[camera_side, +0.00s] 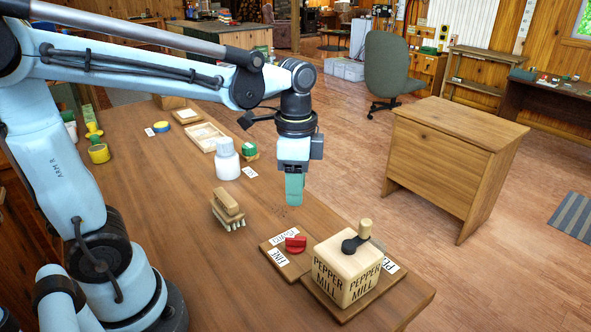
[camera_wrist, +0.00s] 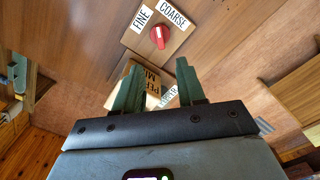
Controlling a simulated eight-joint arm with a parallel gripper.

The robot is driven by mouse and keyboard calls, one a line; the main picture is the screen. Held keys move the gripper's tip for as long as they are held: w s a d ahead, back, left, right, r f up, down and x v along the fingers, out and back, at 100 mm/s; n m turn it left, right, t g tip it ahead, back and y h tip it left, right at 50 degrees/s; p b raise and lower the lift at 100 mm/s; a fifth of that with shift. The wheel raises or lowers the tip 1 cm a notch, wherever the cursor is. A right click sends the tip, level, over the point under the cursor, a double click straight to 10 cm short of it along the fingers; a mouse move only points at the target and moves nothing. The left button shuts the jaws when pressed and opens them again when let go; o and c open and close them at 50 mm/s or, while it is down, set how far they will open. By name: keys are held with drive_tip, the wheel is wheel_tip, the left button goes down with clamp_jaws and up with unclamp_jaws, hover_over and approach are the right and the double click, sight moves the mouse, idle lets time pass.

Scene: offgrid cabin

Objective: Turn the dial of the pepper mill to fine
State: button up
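The pepper mill (camera_side: 340,285) is a pale wooden block with a dark crank and wooden knob on top. It also shows between my fingers in the wrist view (camera_wrist: 152,84), partly hidden by them. Its red dial (camera_side: 295,243) sits on a wooden plate beside the block, between a FINE label (camera_side: 279,259) and a COARSE label (camera_side: 285,235). In the wrist view the dial (camera_wrist: 158,37) has a white mark towards the label side; I cannot tell which label it points at. My gripper (camera_side: 294,203) hangs above the table, empty, its teal fingers apart in the wrist view (camera_wrist: 158,66).
A wooden brush (camera_side: 227,208) lies left of the dial. A white jar (camera_side: 227,161), a green item (camera_side: 249,150) and a shallow tray (camera_side: 204,136) stand farther back. The table's right edge is close to the mill. Bare tabletop lies between brush and dial.

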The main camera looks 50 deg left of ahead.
sight(296, 238)
drive_tip(key=shift+f, duration=6)
clamp_jaws()
